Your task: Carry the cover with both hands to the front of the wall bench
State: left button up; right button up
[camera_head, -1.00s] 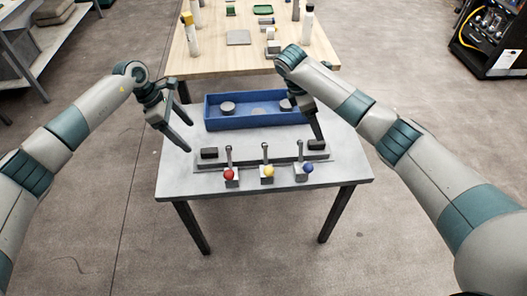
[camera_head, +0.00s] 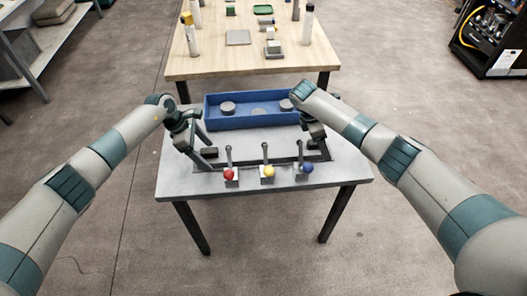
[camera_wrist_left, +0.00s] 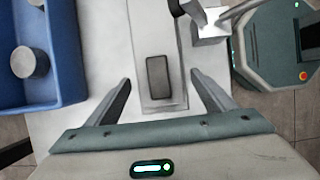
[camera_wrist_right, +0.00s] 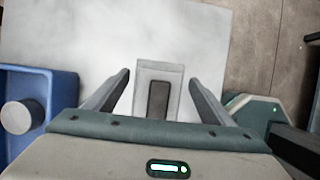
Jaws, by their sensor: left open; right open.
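The cover, as far as I can tell, is a long, flat grey plate (camera_head: 250,160) on the small grey table, with a dark handle block at each end. My left gripper (camera_head: 211,156) is open at its left end; in the left wrist view its fingers stand apart on either side of the handle (camera_wrist_left: 158,77). My right gripper (camera_head: 318,150) is open at the right end; in the right wrist view its fingers flank the other handle (camera_wrist_right: 158,100). Neither gripper visibly touches a handle. I cannot tell which surface is the wall bench.
Levers with red (camera_head: 231,174), yellow (camera_head: 268,171) and blue (camera_head: 307,168) knobs stand along the plate's front side. A blue tray (camera_head: 250,122) with round grey discs lies behind it. A wooden table (camera_head: 215,72) is further back, shelving (camera_head: 22,55) at the left.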

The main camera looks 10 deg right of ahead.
pick_arm(q)
jog(key=c, duration=1.6)
pick_arm(e)
jog(key=c, duration=1.6)
pick_arm(q)
jog(key=shift+w+r, duration=0.1)
jog(key=shift+r, duration=0.05)
pick_arm(e)
jog(key=shift+r, duration=0.15)
